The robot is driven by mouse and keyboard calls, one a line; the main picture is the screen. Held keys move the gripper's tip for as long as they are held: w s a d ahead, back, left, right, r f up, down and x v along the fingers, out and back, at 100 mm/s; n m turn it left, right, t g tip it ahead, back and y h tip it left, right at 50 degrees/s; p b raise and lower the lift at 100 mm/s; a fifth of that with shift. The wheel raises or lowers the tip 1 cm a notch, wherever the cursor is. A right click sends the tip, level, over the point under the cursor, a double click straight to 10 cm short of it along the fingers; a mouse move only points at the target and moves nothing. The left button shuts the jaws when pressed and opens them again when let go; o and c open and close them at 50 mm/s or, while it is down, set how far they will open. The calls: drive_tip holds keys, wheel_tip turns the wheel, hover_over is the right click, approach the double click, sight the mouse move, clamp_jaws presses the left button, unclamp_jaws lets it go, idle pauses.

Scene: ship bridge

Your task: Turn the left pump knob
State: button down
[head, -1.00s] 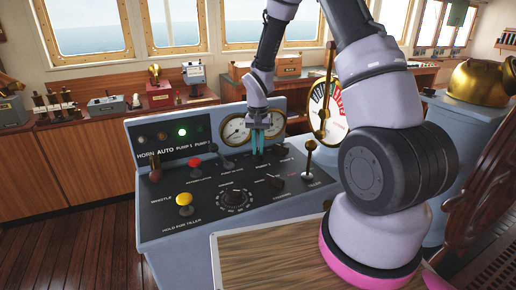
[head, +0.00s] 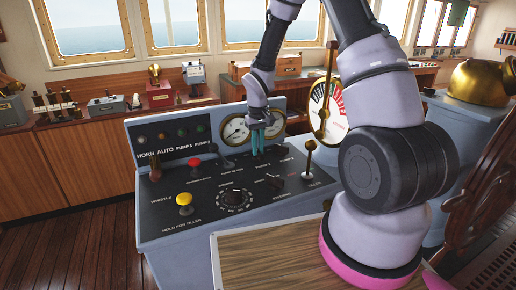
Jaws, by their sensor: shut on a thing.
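The grey-blue control console (head: 190,245) has a dark sloping top panel. My gripper (head: 260,152), with teal fingers pointing down, is at the back of that panel, below the round gauges. It is shut on the left pump knob, which its fingers mostly hide. Another small dark knob (head: 283,150) sits just to the right, apart from the fingers. The indicator lamps on the upright panel, including the green one (head: 182,132), look dark.
Close to the gripper are two brass gauges (head: 236,131), a lever with a white base (head: 309,160) and a dark dial (head: 233,199). Red (head: 193,163) and yellow (head: 185,199) buttons stand to the left. A tall brass lever (head: 327,95) rises behind.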

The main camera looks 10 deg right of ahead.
drive_tip(key=n, duration=0.6)
idle(0.6)
drive_tip(key=c, duration=0.9)
unclamp_jaws()
drive_tip(key=shift+o, duration=0.2)
wheel_tip(320, 180, up, 11)
